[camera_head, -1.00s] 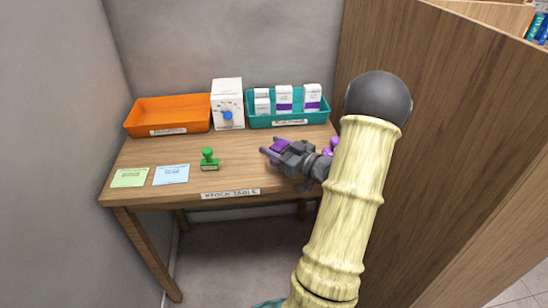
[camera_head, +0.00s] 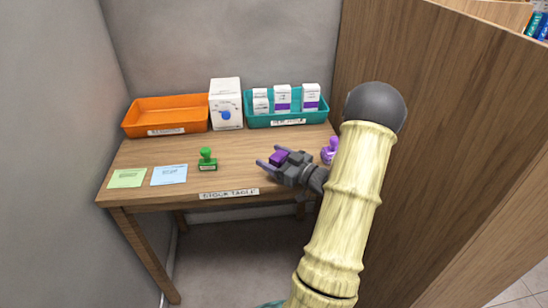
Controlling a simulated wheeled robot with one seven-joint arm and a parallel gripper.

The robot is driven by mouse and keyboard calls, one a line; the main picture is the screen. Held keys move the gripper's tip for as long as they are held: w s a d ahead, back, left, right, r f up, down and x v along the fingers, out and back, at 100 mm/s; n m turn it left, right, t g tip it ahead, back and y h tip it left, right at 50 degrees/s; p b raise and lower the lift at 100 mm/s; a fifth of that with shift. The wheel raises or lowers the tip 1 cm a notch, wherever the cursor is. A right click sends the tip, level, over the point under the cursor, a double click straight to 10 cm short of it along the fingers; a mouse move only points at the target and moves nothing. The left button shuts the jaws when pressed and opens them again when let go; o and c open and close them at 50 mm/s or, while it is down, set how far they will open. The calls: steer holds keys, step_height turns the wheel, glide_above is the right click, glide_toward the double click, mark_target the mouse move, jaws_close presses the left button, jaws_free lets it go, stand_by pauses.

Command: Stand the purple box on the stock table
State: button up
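The stock table (camera_head: 225,172) is a wooden table with a label on its front edge. My gripper (camera_head: 270,158) is over the right part of the tabletop, pointing left. The small purple box (camera_head: 280,157) sits between its two fingers, and the gripper looks shut on it. The box is low, at or just above the tabletop; I cannot tell whether it touches. The gripper hides part of the box.
A green stamp (camera_head: 207,160) stands left of my gripper, and a purple stamp (camera_head: 331,151) stands close on its right. Behind are an orange tray (camera_head: 166,131), a white box (camera_head: 226,104) and a teal tray (camera_head: 288,123) holding white boxes. Green (camera_head: 127,178) and blue (camera_head: 169,174) notes lie front left.

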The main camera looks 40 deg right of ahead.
steer(key=shift+r, duration=0.15)
steer(key=shift+s, duration=0.1)
steer(key=v, duration=1.1)
steer(key=shift+s, duration=0.4)
steer(key=shift+s+d, duration=0.1)
